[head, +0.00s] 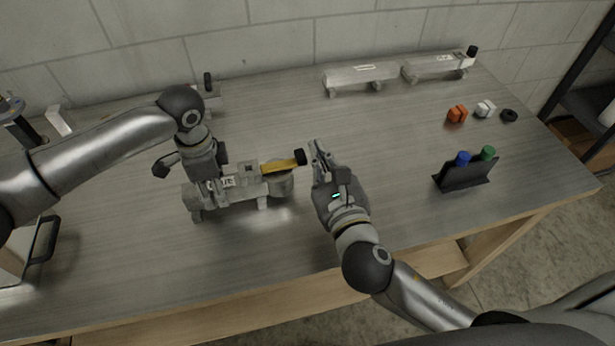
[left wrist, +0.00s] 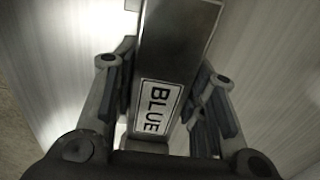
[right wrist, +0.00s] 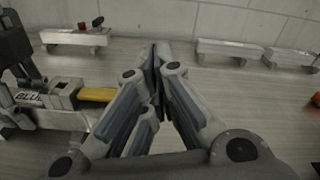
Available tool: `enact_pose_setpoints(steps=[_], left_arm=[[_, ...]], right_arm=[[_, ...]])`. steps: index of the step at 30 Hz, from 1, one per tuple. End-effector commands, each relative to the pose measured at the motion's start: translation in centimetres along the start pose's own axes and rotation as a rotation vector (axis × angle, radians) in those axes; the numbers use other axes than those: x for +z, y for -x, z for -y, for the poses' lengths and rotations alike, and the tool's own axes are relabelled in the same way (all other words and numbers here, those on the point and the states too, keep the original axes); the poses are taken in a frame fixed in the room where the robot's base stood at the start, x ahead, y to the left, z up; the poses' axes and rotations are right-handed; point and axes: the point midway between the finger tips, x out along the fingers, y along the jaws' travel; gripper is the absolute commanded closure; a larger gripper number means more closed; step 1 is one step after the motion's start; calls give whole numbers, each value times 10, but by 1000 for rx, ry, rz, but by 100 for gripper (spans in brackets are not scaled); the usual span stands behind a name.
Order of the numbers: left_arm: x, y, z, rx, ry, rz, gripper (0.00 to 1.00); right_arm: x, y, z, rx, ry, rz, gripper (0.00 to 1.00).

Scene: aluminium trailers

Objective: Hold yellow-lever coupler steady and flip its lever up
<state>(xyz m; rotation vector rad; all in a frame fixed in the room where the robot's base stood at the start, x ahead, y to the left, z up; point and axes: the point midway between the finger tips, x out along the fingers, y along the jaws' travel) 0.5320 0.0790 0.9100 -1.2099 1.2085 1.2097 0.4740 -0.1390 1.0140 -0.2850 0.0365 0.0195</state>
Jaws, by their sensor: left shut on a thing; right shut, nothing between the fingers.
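The yellow-lever coupler, a grey metal trailer body (head: 240,192) with a "BLUE" label, stands on the workbench at left centre. Its yellow lever (head: 279,166) lies nearly flat, pointing right, with a black tip (head: 300,157). The lever also shows in the right wrist view (right wrist: 97,94). My left gripper (head: 212,183) is shut on the trailer body from above. The left wrist view shows its fingers on both sides of the labelled body (left wrist: 178,40). My right gripper (head: 317,152) is shut and empty, just right of the lever's tip and apart from it.
Two similar aluminium trailers (head: 360,75) (head: 435,66) stand at the back. Orange (head: 457,114) and white (head: 485,109) pieces and a black ring (head: 509,115) lie at right. A black holder (head: 465,175) with blue and green caps stands nearer. The bench between is clear.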

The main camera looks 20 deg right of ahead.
Motion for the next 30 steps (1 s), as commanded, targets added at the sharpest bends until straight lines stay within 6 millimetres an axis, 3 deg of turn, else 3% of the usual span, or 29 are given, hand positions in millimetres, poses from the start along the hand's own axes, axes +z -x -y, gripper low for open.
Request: enact_pose_setpoints(steps=[1,6,12,23,30], left_arm=[[0,0,0,0,1,0,96],[0,0,0,0,0,0,96],[0,0,0,0,0,0,96],[0,0,0,0,-1,0,96],[0,0,0,0,-1,-1,96]], right_arm=[[-10,16,-10,13,-57,-59,100],[-43,47,-29,28,-205,-217,100],[-59,62,-37,28,-283,-296,100],[-61,61,-37,28,-287,-299,100],[-67,35,-38,26,-286,-295,100]])
